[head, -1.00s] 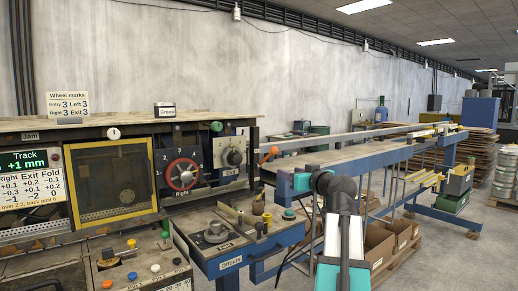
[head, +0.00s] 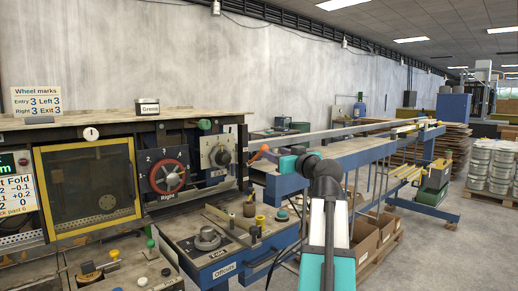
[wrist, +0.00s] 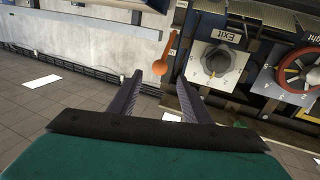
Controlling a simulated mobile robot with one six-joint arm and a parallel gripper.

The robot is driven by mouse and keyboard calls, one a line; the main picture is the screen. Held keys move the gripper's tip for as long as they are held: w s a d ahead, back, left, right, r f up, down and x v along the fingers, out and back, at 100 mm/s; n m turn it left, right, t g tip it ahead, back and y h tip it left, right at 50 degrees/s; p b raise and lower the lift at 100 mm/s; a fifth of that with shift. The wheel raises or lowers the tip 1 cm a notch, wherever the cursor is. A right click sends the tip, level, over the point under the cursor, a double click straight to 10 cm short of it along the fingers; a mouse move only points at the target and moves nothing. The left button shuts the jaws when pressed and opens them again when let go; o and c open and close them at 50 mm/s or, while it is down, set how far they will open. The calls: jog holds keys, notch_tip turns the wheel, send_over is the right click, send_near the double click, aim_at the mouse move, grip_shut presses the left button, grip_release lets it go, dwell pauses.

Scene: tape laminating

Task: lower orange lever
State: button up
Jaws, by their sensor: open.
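The orange lever (head: 259,154) sticks out at the right end of the machine, beside the grey exit knob, in the head view. In the wrist view the orange lever (wrist: 171,49) shows with its rounded knob, beyond my fingertips and a little right of the gap's middle. My gripper (wrist: 158,84) is open and empty, its two dark fingers apart. It does not touch the lever. In the head view my arm stands right of the lever and the fingers are hidden or too small to tell.
The grey exit knob (head: 220,155) and the red-rimmed right wheel (head: 169,175) are left of the lever. A blue drawer unit with knobs (head: 208,238) juts out below. The blue-framed conveyor (head: 370,150) runs off to the right. Cardboard boxes (head: 365,243) stand under it.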

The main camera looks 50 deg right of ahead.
aim_at(266, 149)
jog(key=p+x, duration=0.2)
jog(key=x, duration=0.9)
jog(key=shift+w+d, duration=0.15)
jog(key=shift+w, duration=0.2)
jog(key=shift+x, duration=0.9)
grip_shut()
